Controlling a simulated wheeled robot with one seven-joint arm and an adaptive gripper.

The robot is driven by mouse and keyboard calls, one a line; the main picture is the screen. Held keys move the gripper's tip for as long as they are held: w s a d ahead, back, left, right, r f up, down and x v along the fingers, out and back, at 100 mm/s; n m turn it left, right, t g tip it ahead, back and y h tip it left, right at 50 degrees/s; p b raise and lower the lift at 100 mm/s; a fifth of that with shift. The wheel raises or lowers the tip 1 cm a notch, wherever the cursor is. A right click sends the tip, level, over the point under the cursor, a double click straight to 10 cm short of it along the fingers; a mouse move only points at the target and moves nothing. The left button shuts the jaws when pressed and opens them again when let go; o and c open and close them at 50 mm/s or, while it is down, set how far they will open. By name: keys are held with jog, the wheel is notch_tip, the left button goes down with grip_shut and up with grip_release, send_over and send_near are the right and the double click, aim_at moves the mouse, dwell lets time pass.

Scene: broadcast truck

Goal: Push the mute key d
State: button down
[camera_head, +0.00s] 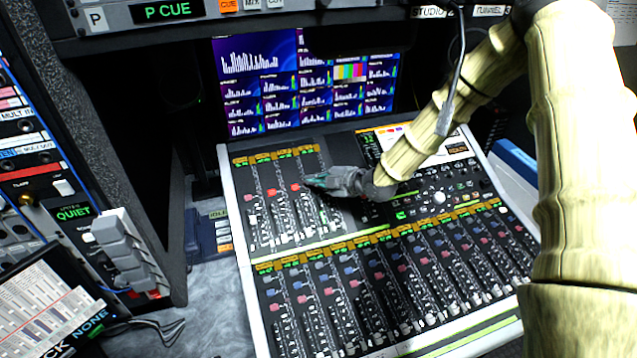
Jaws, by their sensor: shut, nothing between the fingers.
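The mixing console (244,268) fills the middle of the view. Its upper left bank has narrow channel strips with small red keys: one on the first strip (248,197), one on the second (271,190) and one on the third (295,187). No letter d is readable on any key. My gripper (312,181) is shut and empty, pointing left, with its fingertips over the fourth strip (310,160). Any red key on that strip is hidden by the fingertips, so I cannot tell whether they touch it or hover just above.
A bank of screens (300,85) stands behind the console. A thin gooseneck (452,90) hangs near my arm at upper right. A rack with a QUIET panel (75,213) stands at left. The lower bank has many coloured keys (375,276) close together.

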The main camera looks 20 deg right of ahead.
jog(key=shift+r, duration=0.1)
jog(key=shift+s+r+p, duration=0.35)
jog(key=shift+r+p, duration=0.05)
jog(key=shift+r, duration=0.3)
notch_tip(320, 180, up, 6)
jog(key=s+p, duration=0.2)
jog(key=shift+s+f, duration=0.2)
jog(key=shift+f, duration=0.05)
dwell(0.5)
jog(key=shift+d, duration=0.15)
